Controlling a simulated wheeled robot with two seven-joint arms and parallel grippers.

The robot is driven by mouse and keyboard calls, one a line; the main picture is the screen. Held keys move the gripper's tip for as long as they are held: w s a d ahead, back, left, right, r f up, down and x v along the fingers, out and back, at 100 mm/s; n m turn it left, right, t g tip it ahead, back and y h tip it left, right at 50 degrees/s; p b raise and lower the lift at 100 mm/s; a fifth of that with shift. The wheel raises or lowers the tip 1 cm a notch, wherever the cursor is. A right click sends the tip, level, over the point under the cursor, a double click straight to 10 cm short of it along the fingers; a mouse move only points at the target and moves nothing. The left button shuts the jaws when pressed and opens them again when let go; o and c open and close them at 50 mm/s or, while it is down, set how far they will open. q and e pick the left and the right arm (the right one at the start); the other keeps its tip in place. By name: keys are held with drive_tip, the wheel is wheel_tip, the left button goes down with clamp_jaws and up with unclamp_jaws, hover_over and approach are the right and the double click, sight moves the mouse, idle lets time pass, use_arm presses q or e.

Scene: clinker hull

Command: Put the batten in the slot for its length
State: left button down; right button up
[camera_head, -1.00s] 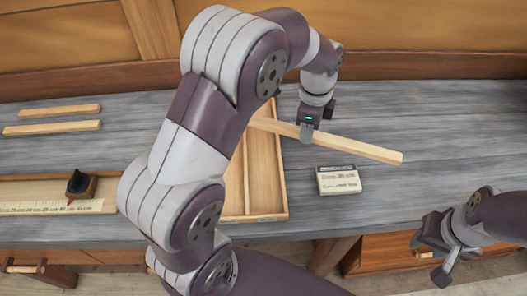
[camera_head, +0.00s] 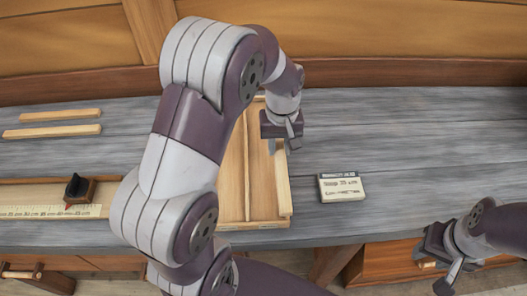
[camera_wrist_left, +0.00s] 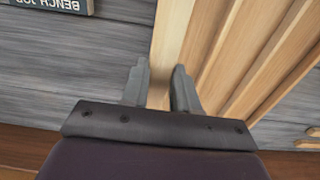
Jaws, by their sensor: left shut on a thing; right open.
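My left gripper (camera_head: 281,146) is shut on a pale wooden batten (camera_head: 284,188). In the left wrist view the batten (camera_wrist_left: 172,45) runs lengthwise between the two fingers (camera_wrist_left: 160,92). The batten lines up with the long direction of the slotted wooden tray (camera_head: 256,224), at its right edge. I cannot tell whether it touches the tray. The tray's long slots and dividers (camera_wrist_left: 262,60) show to the right in the wrist view. My left arm hides the tray's left part. My right gripper (camera_head: 438,272) is open and empty at the lower right.
A bench card (camera_head: 342,187) lies right of the tray. Two battens (camera_head: 52,130) lie at the back left. A measuring board with a ruler (camera_head: 40,211) and dark stop (camera_head: 78,187) is at the left. The grey bench (camera_head: 430,150) is clear at the right.

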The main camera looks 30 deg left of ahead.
use_arm(q)
hover_over(263, 162)
wheel_tip(263, 162, down, 3)
drive_tip(key=shift+r, duration=0.1)
drive_tip(key=shift+d+f+p, duration=0.1)
drive_tip(key=shift+f+p, duration=0.2)
drive_tip(key=shift+f, duration=1.8)
drive_tip(key=c, duration=0.8)
unclamp_jaws()
drive_tip(key=shift+c, duration=0.2)
wheel_tip(263, 162, up, 12)
drive_tip(key=s+d+f+m, duration=0.1)
drive_tip(key=s+d+m, duration=0.2)
drive_tip(key=s, duration=0.2)
drive_tip(key=s+d+f+m+t, duration=0.1)
drive_tip(key=s+d+f+m, duration=0.1)
drive_tip(key=s, duration=0.4)
drive_tip(key=shift+s+d+m, duration=0.15)
drive_tip(key=shift+d+m, duration=0.65)
drive_tip(key=shift+d, duration=0.05)
